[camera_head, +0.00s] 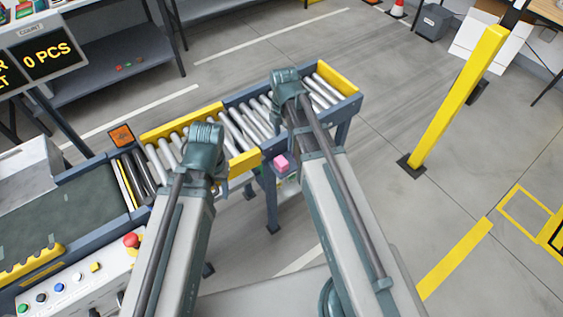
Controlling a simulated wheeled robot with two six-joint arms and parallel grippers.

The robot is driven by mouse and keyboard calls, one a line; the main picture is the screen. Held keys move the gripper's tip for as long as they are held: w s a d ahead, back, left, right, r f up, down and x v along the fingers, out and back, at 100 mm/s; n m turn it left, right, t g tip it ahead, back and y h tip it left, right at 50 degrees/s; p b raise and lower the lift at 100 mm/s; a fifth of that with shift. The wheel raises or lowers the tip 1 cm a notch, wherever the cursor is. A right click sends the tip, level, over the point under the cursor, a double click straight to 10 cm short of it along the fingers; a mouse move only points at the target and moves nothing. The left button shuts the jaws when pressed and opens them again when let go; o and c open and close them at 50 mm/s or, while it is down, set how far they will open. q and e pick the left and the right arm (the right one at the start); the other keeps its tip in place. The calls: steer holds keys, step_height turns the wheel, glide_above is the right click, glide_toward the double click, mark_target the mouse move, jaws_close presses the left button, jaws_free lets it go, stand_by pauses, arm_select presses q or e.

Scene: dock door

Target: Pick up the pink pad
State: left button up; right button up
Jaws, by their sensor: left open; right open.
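The pink pad (281,162) is a small pink block. It shows low beside the front side of the roller conveyor, in the gap between my two arms. What it rests on is partly hidden. My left gripper (221,184) is at the far end of my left arm, over the conveyor's front edge and left of the pad in the picture. My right gripper (293,118) is at the end of my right arm, over the rollers and above the pad in the picture. Both are open, with their fingers largely hidden by my arms. Neither is seen touching the pad.
The roller conveyor (349,93) has blue rails and yellow guards. A control panel (80,283) with buttons is at lower left. A yellow post (459,97) stands at right. A grey shelf (110,75) is at upper left.

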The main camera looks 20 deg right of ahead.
mark_target(282, 160)
step_height(282, 160, down, 9)
steer(key=b, duration=0.8)
steer(key=shift+r, duration=0.3)
steer(key=f+b, duration=0.5)
steer(key=shift+w+a+f, duration=0.15)
steer(key=shift+a+f, duration=0.05)
steer(key=shift+a, duration=0.05)
steer(key=shift+r, duration=0.1)
steer(key=c, duration=1.1)
steer(key=shift+r, duration=0.1)
